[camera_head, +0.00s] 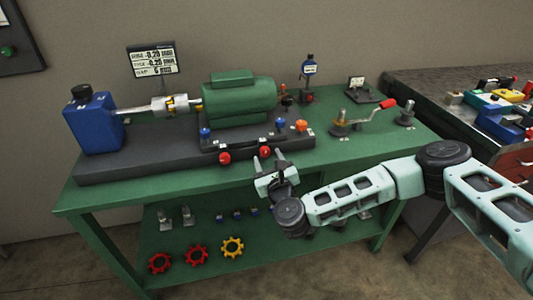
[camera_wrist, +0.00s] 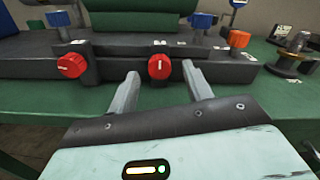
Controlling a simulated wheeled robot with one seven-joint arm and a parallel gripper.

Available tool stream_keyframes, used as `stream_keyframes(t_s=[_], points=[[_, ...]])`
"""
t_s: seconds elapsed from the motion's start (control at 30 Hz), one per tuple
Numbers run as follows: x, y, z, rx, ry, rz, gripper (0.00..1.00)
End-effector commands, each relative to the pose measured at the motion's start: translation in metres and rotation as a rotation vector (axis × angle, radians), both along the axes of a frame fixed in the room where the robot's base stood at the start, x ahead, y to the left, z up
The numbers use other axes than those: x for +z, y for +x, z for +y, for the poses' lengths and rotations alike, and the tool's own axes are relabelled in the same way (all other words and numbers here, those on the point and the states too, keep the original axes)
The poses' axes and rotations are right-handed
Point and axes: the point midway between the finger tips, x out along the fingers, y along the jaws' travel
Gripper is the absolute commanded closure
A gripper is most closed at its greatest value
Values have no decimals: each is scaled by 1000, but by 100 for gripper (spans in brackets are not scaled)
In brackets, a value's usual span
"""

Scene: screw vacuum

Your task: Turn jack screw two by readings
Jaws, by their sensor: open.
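Two red jack screw knobs are on the front edge of the motor's base plate. The right red knob (camera_head: 265,152) also shows in the wrist view (camera_wrist: 159,67), its white mark upright. The left red knob (camera_head: 225,157) shows in the wrist view (camera_wrist: 72,65), its mark nearly level. My gripper (camera_head: 268,160) is open in front of the right knob; in the wrist view its fingers (camera_wrist: 160,76) stand either side of that knob. I cannot tell whether they touch it. The reading display (camera_head: 153,61) shows two lines of about -0.20; the bottom line is unclear.
The green motor (camera_head: 240,98) is coupled by a shaft to the blue pump (camera_head: 95,122). Blue knobs and an orange knob (camera_head: 301,126) stand near the red ones. A red-handled crank (camera_head: 365,117) is at the right of the green bench (camera_head: 150,190).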

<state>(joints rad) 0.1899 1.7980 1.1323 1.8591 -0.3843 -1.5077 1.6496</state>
Motion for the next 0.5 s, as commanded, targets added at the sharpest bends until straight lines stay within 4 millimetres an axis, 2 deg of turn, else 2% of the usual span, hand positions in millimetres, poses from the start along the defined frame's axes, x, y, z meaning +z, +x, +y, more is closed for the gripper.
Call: stream_keyframes(t_s=[0.2, 0.5], points=[[0, 19, 6, 1, 0, 0, 50], [0, 22, 7, 2, 0, 0, 50]])
